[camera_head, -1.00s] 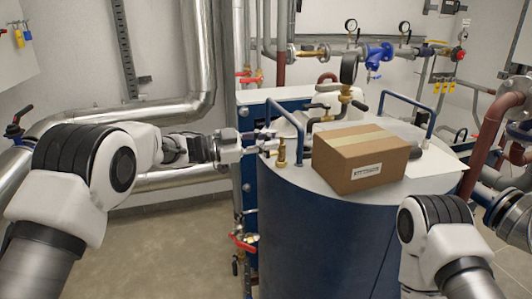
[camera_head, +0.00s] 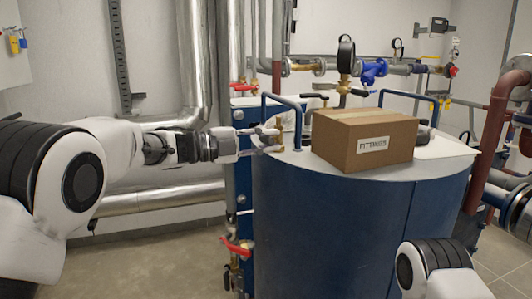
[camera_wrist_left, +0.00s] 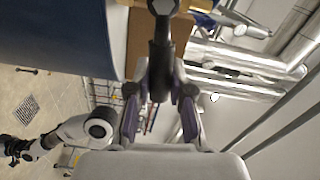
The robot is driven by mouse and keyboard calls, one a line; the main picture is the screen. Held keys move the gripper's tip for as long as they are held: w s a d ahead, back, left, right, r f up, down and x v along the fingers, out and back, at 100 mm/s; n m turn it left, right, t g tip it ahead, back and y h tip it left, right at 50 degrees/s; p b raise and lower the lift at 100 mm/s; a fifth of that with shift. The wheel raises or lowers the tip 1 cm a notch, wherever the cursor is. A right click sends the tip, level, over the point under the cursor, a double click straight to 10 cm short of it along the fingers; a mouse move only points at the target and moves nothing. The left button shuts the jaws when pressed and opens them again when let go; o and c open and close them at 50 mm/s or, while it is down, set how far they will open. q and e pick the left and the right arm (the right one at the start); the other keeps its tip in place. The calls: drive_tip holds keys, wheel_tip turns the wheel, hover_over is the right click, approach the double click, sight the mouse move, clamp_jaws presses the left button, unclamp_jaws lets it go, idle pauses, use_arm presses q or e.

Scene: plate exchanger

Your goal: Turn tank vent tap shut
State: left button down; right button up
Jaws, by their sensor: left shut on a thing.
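The blue tank (camera_head: 330,235) with a pale grey top stands right of centre in the head view. The small brass vent tap (camera_head: 279,146) is at the left edge of its top. My left gripper (camera_head: 264,138) reaches in from the left at the tap. In the left wrist view my left gripper (camera_wrist_left: 159,95) is shut on a dark tap lever (camera_wrist_left: 160,58) between its fingers. In the head view the fingers partly hide the tap, so the lever's angle is unclear. My right arm shows at the lower right, but its gripper cannot be made out.
A cardboard box (camera_head: 365,140) labelled FITTINGS sits on the tank top, right of the tap. A blue rail (camera_head: 282,97) arches close behind my left gripper. A red-handled valve (camera_head: 236,246) is low at the tank's left. Pipes and gauges line the back wall.

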use_arm(q)
drive_tip(key=shift+f+m+b, duration=0.65)
drive_tip(key=shift+m+b, duration=0.45)
drive_tip(key=shift+b, duration=0.1)
drive_tip(key=c, duration=1.4)
unclamp_jaws()
drive_tip(key=o, duration=0.4)
drive_tip(key=shift+w+d, duration=0.1)
drive_tip(key=v, duration=1.2)
